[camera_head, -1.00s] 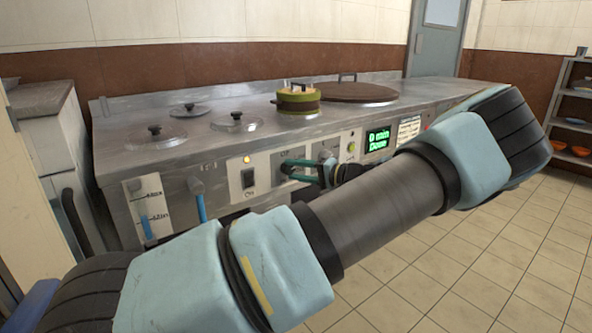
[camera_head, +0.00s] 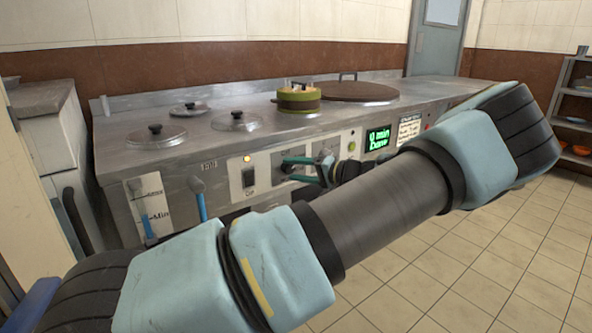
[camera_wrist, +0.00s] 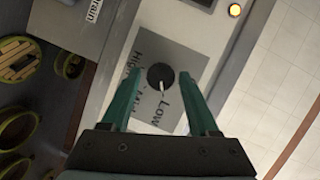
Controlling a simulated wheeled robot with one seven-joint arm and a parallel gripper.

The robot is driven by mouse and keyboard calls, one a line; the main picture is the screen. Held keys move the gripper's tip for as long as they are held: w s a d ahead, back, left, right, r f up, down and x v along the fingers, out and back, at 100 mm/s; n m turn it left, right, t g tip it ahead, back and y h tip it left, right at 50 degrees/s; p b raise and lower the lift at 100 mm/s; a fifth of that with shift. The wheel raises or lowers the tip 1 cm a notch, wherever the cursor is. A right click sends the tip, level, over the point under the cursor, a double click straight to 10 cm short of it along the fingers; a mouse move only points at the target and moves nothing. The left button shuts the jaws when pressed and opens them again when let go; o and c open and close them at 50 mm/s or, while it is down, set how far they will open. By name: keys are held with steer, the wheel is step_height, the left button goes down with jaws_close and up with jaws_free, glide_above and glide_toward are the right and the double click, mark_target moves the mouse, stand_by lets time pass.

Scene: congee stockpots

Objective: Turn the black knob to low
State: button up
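The black knob (camera_wrist: 160,76) is on a grey plate (camera_wrist: 147,55) marked High, Low and a partly hidden label between them. Its white pointer aims down in the wrist view, close to the word Low; I cannot tell if it is exactly on it. My gripper (camera_wrist: 160,80) is open, with one teal finger on each side of the knob and gaps between fingers and knob.
A rocker switch (camera_head: 249,178) and a blue-handled lever (camera_head: 201,204) are left of my gripper. A green display (camera_head: 378,138) is to the right.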

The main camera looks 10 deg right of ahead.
steer(key=shift+o, duration=0.8)
steer(key=p+v, duration=0.1)
steer(key=v, duration=1)
steer(key=shift+w, duration=0.1)
steer(key=shift+a, duration=0.1)
